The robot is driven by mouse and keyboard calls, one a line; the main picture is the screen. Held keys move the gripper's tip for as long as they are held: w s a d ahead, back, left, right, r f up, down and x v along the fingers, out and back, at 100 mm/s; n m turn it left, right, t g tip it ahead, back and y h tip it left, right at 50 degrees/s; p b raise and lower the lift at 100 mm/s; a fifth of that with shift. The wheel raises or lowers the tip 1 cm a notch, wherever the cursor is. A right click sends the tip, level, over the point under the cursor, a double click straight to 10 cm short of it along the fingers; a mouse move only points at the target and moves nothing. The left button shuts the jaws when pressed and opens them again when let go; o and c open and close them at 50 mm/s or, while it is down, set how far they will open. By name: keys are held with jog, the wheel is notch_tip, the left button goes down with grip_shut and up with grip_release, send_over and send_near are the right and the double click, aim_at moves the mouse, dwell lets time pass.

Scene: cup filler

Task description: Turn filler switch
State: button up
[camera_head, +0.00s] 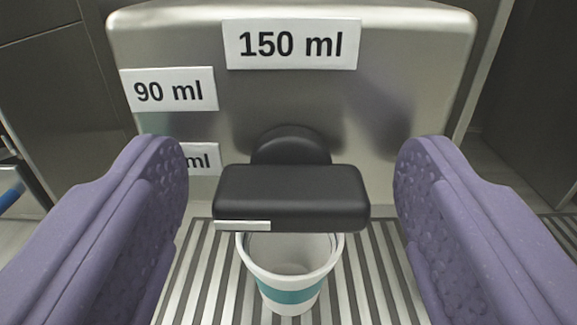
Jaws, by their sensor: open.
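The black filler switch (290,194) sticks out from the front of the metal filler (390,75), and a round black hub (290,147) shows behind it. The switch lies level, with a light strip on the lower left of its front. My gripper (291,195) is open, with one purple textured finger on each side of the switch. Both fingers stand apart from it, with a gap on the left and on the right. A white cup with a teal band (290,290) stands upright below the switch. The switch hides part of its rim.
Labels on the filler read 150 ml (292,44) at the top and 90 ml (168,91) at the left. A lower ml label (200,159) is partly hidden by my left finger. The cup stands on a slatted metal grate (372,285). A blue item (10,196) shows at the left edge.

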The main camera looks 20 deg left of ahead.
jog(key=shift+c, duration=0.4)
jog(key=c, duration=1)
jog(key=shift+d+m, duration=0.1)
jog(key=shift+m, duration=0.2)
jog(key=m+p, duration=0.2)
jog(key=m, duration=0.1)
jog(key=shift+m, duration=0.3)
jog(key=m+p, duration=0.2)
jog(key=m, duration=0.2)
jog(key=shift+d+m+p, duration=0.15)
jog(key=shift+m+p, duration=0.15)
jog(key=m+p, duration=0.2)
jog(key=m, duration=0.2)
jog(key=shift+p, duration=0.4)
jog(key=shift+f+m+p, duration=0.15)
jog(key=shift+m+p, duration=0.5)
jog(key=shift+m, duration=0.6)
jog(key=shift+f+m+p, duration=0.1)
jog(key=shift+m+p, duration=0.55)
jog(key=shift+m, duration=0.6)
